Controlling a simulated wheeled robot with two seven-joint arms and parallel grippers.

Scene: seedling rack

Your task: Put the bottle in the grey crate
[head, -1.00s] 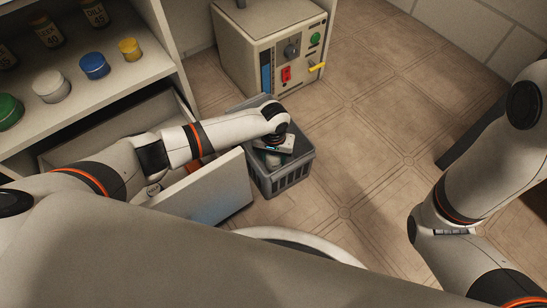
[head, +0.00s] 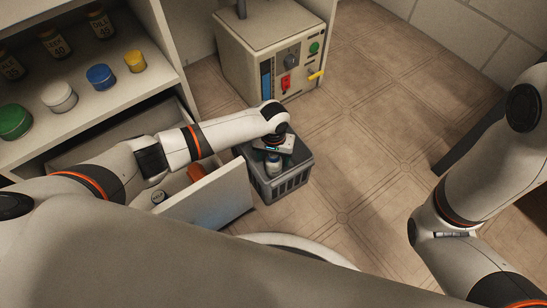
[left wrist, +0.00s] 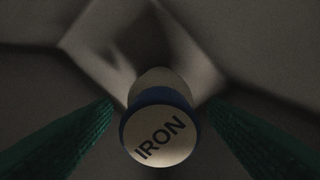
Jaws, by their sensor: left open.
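The grey crate (head: 283,189) stands on the floor in the middle of the head view. The bottle (head: 273,163) shows inside it, partly hidden under my left gripper (head: 272,150). In the left wrist view the bottle (left wrist: 158,136) has a pale top marked IRON and a blue band. It lies between the two green fingers of my left gripper (left wrist: 162,108), which are apart with a gap on each side of it. Its lower part is hidden, so I cannot tell how it rests. My right arm shows at the right, but its gripper is out of view.
An open drawer (head: 225,195) left of the crate holds an orange item (head: 203,178) and a white-topped container (head: 157,195). Shelves with jars stand above it. A control box (head: 270,60) stands behind the crate.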

